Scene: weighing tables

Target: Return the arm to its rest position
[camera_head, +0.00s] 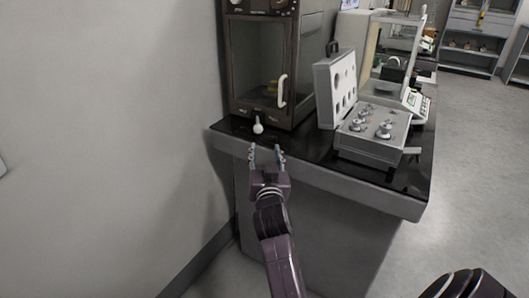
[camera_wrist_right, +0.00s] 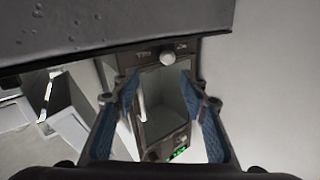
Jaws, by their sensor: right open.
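My left gripper does not show.
A dark glass-fronted cabinet (camera_head: 262,70) with a white handle stands at the back left. An open grey case (camera_head: 372,150) with several metal weights sits to the right, with balances (camera_head: 414,100) behind it. A wall (camera_head: 110,130) rises on the left. Floor (camera_head: 470,150) is open on the right.

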